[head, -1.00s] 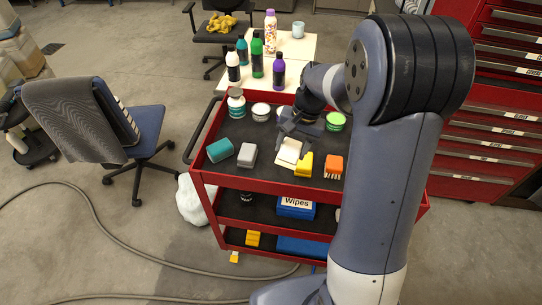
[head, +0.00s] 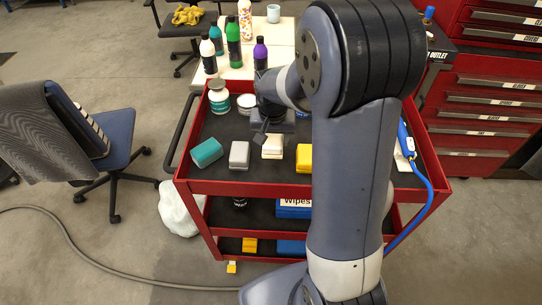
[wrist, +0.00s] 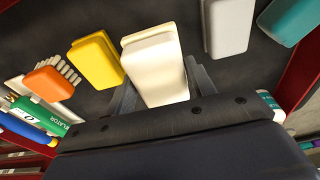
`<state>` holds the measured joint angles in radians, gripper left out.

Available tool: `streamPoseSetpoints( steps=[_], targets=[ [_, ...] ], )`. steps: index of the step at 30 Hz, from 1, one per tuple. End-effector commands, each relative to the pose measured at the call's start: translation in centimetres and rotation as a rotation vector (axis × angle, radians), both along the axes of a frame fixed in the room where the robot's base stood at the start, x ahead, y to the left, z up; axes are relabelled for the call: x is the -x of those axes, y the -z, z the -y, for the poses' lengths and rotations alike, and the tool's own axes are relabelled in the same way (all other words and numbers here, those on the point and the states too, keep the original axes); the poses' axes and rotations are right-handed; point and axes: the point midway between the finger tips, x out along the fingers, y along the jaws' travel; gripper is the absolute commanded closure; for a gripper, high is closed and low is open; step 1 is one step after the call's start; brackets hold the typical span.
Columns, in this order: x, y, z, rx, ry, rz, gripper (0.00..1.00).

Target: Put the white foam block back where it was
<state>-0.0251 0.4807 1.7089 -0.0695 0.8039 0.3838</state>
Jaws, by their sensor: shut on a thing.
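The white foam block (head: 272,147) is on or just above the dark top shelf of the red cart, between a grey block (head: 239,155) and a yellow block (head: 304,158). In the wrist view the white block (wrist: 155,60) stands between the two fingers of my gripper (wrist: 162,88), which is shut on it. The yellow block (wrist: 95,62) is to its left and the grey block (wrist: 227,25) to its right, both apart from it. Whether the white block's underside touches the shelf, I cannot tell.
A teal block (head: 207,152) lies left of the grey one. An orange brush (wrist: 50,82) lies beyond the yellow block, hidden by my arm in the head view. Jars (head: 219,98) stand behind the row. The red cart rim (head: 300,188) borders the shelf.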

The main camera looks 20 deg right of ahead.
Motion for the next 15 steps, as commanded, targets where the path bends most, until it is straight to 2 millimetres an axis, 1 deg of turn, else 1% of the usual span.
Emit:
streamPoseSetpoints(
  steps=[1,3,8,12,15],
  targets=[
    [0.1,1.0,0.0,0.000,0.000,-0.005,0.66],
    [0.1,2.0,0.0,0.000,0.000,-0.004,0.66],
    [0.0,3.5,0.0,-0.001,0.000,-0.003,0.66],
    [0.1,5.5,0.0,0.000,-0.001,-0.004,0.66],
    [0.0,6.5,0.0,-0.001,0.000,-0.002,0.66]
  ],
)
